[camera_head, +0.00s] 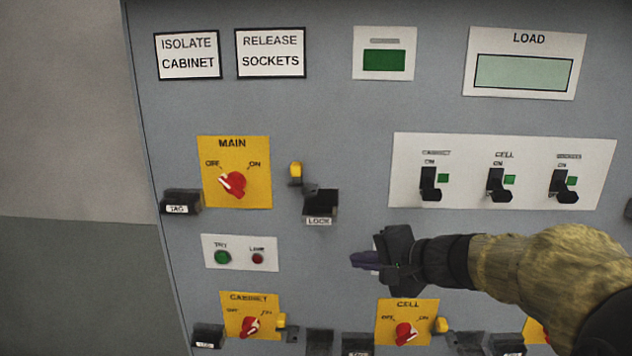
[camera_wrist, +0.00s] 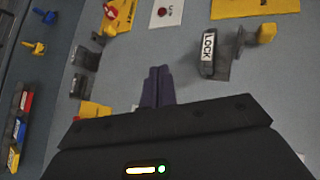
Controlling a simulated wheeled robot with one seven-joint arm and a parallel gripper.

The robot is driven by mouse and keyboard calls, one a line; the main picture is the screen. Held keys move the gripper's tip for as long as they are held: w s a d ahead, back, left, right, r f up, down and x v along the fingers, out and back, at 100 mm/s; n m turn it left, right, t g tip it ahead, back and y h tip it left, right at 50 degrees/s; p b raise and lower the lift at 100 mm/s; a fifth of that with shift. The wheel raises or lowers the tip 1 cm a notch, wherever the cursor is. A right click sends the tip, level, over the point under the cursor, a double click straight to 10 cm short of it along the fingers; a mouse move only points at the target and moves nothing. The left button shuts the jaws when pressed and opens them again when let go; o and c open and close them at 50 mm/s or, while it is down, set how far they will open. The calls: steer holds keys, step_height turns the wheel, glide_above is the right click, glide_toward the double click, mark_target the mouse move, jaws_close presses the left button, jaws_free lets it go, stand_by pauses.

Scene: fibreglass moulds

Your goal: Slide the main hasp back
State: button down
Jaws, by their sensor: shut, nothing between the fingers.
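The main hasp (camera_head: 296,183) is a small dark bracket with a yellow tab, right of the yellow MAIN plate (camera_head: 263,190) and its red rotary switch (camera_head: 234,185). It meets the black LOCK box (camera_head: 321,206) at its lower right. In the wrist view, the hasp's yellow tab (camera_wrist: 267,33) and the LOCK box (camera_wrist: 209,55) show at upper right. My gripper (camera_head: 357,260) is below and right of the LOCK box, apart from it, its dark purple fingers together and empty. The fingers also show in the wrist view (camera_wrist: 157,74).
Left of the switch is a TAG holder (camera_head: 181,202). A white plate of toggles (camera_head: 530,180) is at right.

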steer(key=w+d+r+t+y, duration=0.1)
steer(key=w+r+t, duration=0.1)
steer(key=r, duration=0.4)
steer(key=w+r+m+t+y, duration=0.1)
steer(key=r+t, duration=0.1)
steer(key=r, duration=0.4)
steer(key=shift+w+d+r+t+y, duration=0.3)
steer(key=shift+w+d+r, duration=0.05)
steer(key=shift+a, duration=0.1)
steer(key=p, duration=0.5)
glide_toward(303, 169)
steer(key=w, duration=0.3)
steer(key=shift+w+a+r, duration=0.1)
steer(key=shift+a+r, duration=0.05)
steer(key=shift+r, duration=0.25)
steer(key=a+p, duration=0.1)
steer(key=a, duration=0.1)
steer(key=shift+a+p, duration=0.3)
steer(key=shift+p, duration=0.1)
steer(key=shift+a+f, duration=0.15)
steer(key=shift+a, duration=0.4)
steer(key=shift+f, duration=0.1)
steer(key=shift+d, duration=0.1)
